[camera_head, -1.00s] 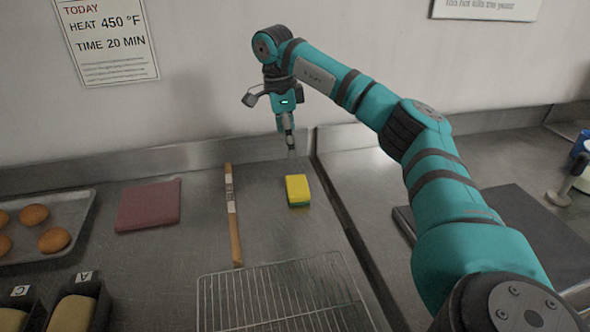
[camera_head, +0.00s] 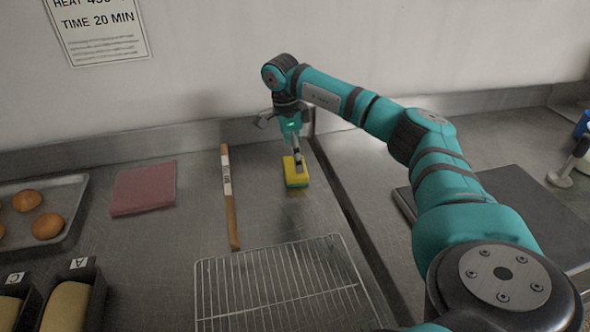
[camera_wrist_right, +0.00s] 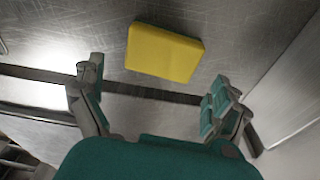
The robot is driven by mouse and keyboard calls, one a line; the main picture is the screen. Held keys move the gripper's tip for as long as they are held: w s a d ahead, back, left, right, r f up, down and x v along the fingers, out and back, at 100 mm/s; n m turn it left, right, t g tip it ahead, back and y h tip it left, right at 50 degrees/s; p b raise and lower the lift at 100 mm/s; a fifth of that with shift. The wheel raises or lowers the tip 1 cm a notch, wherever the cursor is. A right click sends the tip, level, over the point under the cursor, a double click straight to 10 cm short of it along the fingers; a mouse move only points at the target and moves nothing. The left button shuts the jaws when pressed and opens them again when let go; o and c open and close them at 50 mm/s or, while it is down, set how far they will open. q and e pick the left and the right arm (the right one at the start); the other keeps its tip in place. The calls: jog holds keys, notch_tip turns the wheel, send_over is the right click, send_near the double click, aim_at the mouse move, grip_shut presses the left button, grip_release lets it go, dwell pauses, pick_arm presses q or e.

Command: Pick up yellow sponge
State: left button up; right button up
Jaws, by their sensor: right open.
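The yellow sponge (camera_head: 292,175), with a green lower layer, lies flat on the steel counter near the back wall. In the right wrist view the sponge (camera_wrist_right: 163,53) sits ahead of and between the fingers. My right gripper (camera_head: 298,160) points down over the sponge's far part in the head view and hides a little of it. In the wrist view the right gripper (camera_wrist_right: 155,92) has its fingers wide apart, with nothing between them. Whether it touches the sponge cannot be told. My left gripper is not in view.
A wooden stick (camera_head: 230,200) with a label lies left of the sponge. A wire rack (camera_head: 285,285) is in front. A folded red cloth (camera_head: 143,188), a tray (camera_head: 75,200) of buns and loaf tins (camera_head: 88,280) lie left. A dark slab (camera_head: 500,225) lies right, beyond a counter seam.

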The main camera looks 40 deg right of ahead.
aim_at(295, 170)
notch_tip(295, 170, down, 5)
jog(key=shift+w+a+r+p, duration=0.1)
jog(key=shift+r+p, duration=0.1)
jog(key=shift+p, duration=0.4)
jog(key=shift+f, duration=0.35)
jog(key=shift+c, duration=0.3)
jog(key=c, duration=0.6)
jog(key=shift+r, duration=0.1)
